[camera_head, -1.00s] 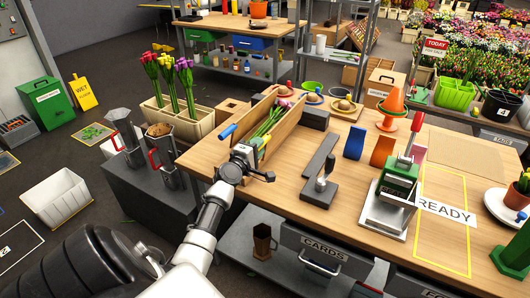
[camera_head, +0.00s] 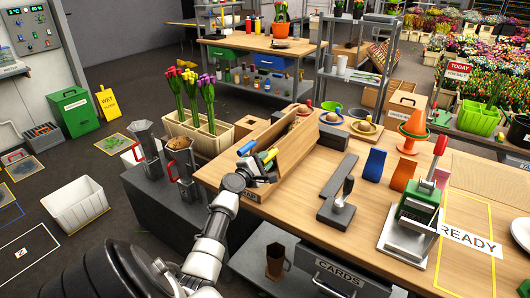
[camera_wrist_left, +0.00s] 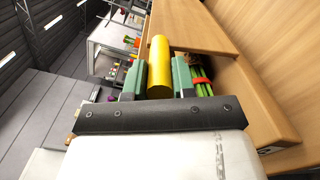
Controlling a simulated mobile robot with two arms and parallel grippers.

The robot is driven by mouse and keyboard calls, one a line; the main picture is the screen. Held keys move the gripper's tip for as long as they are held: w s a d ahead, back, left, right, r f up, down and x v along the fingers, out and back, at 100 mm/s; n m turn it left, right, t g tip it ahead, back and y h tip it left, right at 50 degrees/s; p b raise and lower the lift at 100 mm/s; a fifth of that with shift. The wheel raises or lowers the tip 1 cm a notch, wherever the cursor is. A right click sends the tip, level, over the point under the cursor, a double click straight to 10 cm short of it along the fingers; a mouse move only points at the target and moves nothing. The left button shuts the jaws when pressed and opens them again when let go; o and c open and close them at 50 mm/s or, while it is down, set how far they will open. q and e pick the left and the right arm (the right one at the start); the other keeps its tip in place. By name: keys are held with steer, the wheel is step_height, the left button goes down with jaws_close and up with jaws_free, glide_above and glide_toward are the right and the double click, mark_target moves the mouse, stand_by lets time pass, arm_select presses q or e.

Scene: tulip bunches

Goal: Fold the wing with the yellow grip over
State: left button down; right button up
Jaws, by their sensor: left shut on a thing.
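A wooden folder with hinged wings (camera_head: 290,145) lies at the left end of the workbench. Its near wing stands tilted up, hiding most of the tulip bunch in the head view. The yellow grip (camera_head: 269,156) is at the wing's left end; the blue grip (camera_head: 246,148) is just behind it. My left gripper (camera_head: 261,162) is at the yellow grip. In the left wrist view the yellow grip (camera_wrist_left: 159,66) sits between my green fingers, which are shut on it. Green stems with a red band (camera_wrist_left: 203,84) lie beside the right finger. My right gripper is not in view.
A grey bracket (camera_head: 337,205), blue and orange blocks (camera_head: 374,164) and a green stamp press (camera_head: 419,202) stand right of the folder. A crate of tulips (camera_head: 200,130) is behind at left. Metal jugs (camera_head: 182,170) stand on a lower grey box.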

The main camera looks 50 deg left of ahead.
arm_select(q)
steer(key=c, duration=0.9)
jaws_free()
steer(key=shift+a, duration=0.15)
steer(key=v, duration=1.1)
steer(key=shift+w, duration=0.1)
